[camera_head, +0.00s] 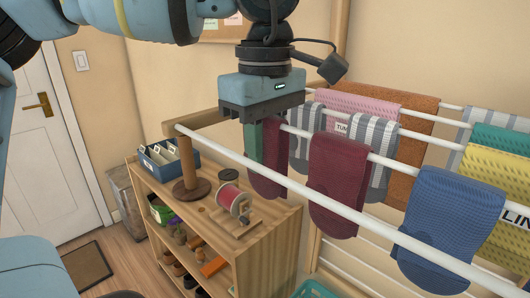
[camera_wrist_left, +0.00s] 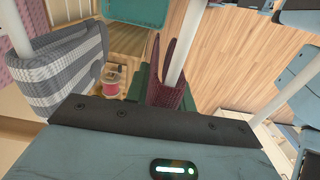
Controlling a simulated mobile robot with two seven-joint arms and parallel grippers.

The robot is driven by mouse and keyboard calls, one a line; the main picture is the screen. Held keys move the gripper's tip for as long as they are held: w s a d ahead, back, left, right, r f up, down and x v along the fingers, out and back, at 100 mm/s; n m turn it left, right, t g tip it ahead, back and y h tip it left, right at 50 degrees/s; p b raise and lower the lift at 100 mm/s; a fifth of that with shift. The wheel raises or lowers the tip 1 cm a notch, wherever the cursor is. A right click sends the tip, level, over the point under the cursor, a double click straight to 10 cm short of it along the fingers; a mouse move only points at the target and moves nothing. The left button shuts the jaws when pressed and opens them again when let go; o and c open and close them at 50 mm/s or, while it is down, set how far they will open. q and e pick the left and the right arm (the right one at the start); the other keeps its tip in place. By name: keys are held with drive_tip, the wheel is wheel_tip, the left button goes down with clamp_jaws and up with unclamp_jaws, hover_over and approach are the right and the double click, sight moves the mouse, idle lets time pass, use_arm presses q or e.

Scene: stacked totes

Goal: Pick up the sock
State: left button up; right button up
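One green finger shows in the head view, beside a dark red sock (camera_head: 269,172) draped over a rod. That sock also shows in the wrist view (camera_wrist_left: 172,72), hanging on the rod just beyond the gripper's dark front edge. The finger hides part of it, and I cannot tell whether the fingers touch or grip it. My right gripper is not in view.
Grey striped socks (camera_head: 376,150) and coloured towels, one yellow (camera_head: 495,175), hang on the rods around. A wooden shelf (camera_head: 262,235) stands below, with a red spool (camera_head: 231,199) and a blue file box (camera_head: 165,160) on top. Floor is open at the left.

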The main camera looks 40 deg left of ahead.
use_arm(q)
drive_tip(key=c, duration=0.4)
drive_tip(key=shift+c, duration=0.2)
